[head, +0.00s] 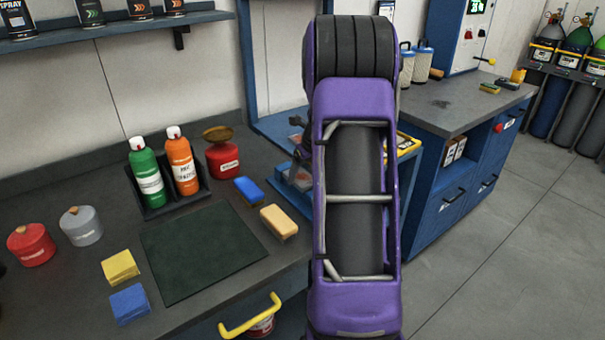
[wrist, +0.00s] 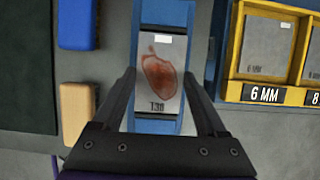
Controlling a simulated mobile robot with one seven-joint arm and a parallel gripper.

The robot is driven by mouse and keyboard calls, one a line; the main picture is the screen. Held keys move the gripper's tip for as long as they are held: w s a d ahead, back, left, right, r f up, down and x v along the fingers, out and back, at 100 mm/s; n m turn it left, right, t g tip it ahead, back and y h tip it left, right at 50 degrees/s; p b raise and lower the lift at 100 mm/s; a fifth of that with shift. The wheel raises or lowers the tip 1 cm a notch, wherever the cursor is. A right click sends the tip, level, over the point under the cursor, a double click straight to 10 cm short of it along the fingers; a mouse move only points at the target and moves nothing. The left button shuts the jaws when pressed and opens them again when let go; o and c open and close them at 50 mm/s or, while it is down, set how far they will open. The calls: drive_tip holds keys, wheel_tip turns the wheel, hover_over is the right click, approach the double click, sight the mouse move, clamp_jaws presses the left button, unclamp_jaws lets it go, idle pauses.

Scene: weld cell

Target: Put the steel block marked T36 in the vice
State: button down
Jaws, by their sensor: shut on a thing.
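My gripper (wrist: 160,78) shows in the wrist view, its two dark fingers set apart on either side of a grey steel block (wrist: 142,64). It is shut on this block. The block's face has a red-brown patch, a small white label at the top and a dark mark at the bottom. I cannot make out the vice in either view.
A yellow rack (wrist: 232,91) marked 6 MM stands right of the gripper. Blue (head: 248,190) and tan (head: 279,222) blocks lie near a dark mat (head: 202,252) on the left bench, with bottles and tins behind. A blue cabinet bench (head: 440,110) stands right; open floor lies beyond.

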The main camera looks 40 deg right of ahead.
unclamp_jaws()
drive_tip(key=shift+f, duration=0.1)
drive_tip(key=shift+s+r, duration=0.1)
drive_tip(key=shift+r, duration=0.35)
drive_tip(key=p+v, duration=0.1)
drive_tip(key=v, duration=1)
drive_tip(key=shift+s+r, duration=0.15)
drive_tip(key=shift+s, duration=0.05)
drive_tip(key=shift+w, duration=0.1)
